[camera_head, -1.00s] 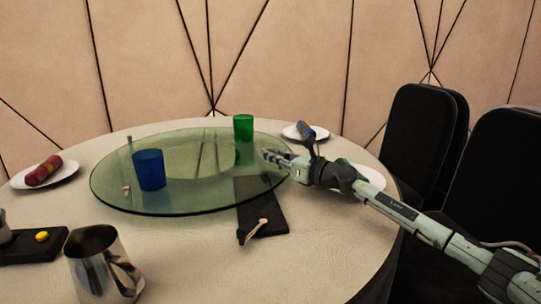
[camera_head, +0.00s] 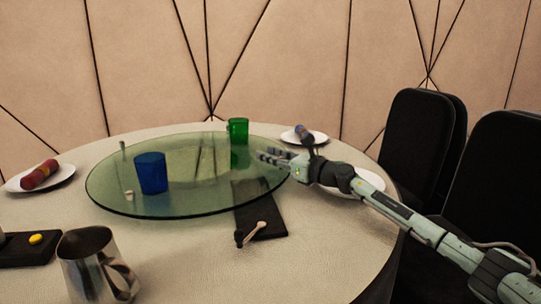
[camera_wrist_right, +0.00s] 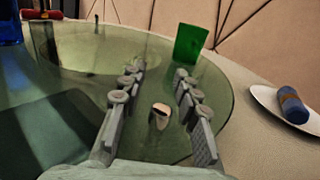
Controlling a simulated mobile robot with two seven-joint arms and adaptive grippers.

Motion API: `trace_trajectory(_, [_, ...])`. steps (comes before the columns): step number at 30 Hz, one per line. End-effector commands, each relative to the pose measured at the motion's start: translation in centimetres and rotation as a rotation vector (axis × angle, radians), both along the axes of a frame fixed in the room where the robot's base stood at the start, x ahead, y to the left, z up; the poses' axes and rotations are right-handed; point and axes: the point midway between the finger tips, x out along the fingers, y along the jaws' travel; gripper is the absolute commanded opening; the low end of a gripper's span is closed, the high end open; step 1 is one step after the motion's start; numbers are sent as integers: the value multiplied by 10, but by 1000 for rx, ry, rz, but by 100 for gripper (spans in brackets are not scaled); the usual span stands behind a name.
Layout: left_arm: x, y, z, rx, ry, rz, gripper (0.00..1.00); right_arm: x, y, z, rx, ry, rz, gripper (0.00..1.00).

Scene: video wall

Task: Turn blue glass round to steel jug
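The blue glass (camera_head: 151,173) stands upright on the left part of the round green glass turntable (camera_head: 185,207). The steel jug (camera_head: 85,262) stands on the table at the front left, off the turntable. My right gripper (camera_head: 264,157) is over the turntable's right side. In the wrist view its two fingers (camera_wrist_right: 157,92) are spread, with a small pale, dark-sided peg (camera_wrist_right: 160,115) between them; neither finger visibly touches it. The blue glass shows partly at the wrist view's upper left edge (camera_wrist_right: 10,22). My left gripper is not in view.
A green glass (camera_head: 238,130) stands at the turntable's back, beyond my right fingers. Small pegs stand on the turntable's left (camera_head: 129,195) and back left (camera_head: 122,146). A dark mat (camera_head: 262,222) lies partly under the turntable's front right. Plates stand around; black chairs (camera_head: 415,140) are at right.

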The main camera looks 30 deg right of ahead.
Motion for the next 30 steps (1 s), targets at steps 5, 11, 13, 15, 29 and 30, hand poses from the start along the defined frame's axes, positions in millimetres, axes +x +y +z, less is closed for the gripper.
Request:
trace_trajectory(5, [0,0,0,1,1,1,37,0,0,0,0,0,-1,31])
trace_trajectory(11, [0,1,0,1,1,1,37,-15,-8,-2,-2,2,-2,31])
trace_trajectory(13, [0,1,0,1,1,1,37,-28,-12,-2,-3,3,-1,31])
trace_trajectory(15, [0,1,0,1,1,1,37,-40,-17,-4,-1,5,-2,31])
trace_trajectory(29, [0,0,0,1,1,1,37,-104,-42,-2,1,3,1,31])
trace_trajectory(30, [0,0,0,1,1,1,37,-106,-43,-1,1,3,1,31])
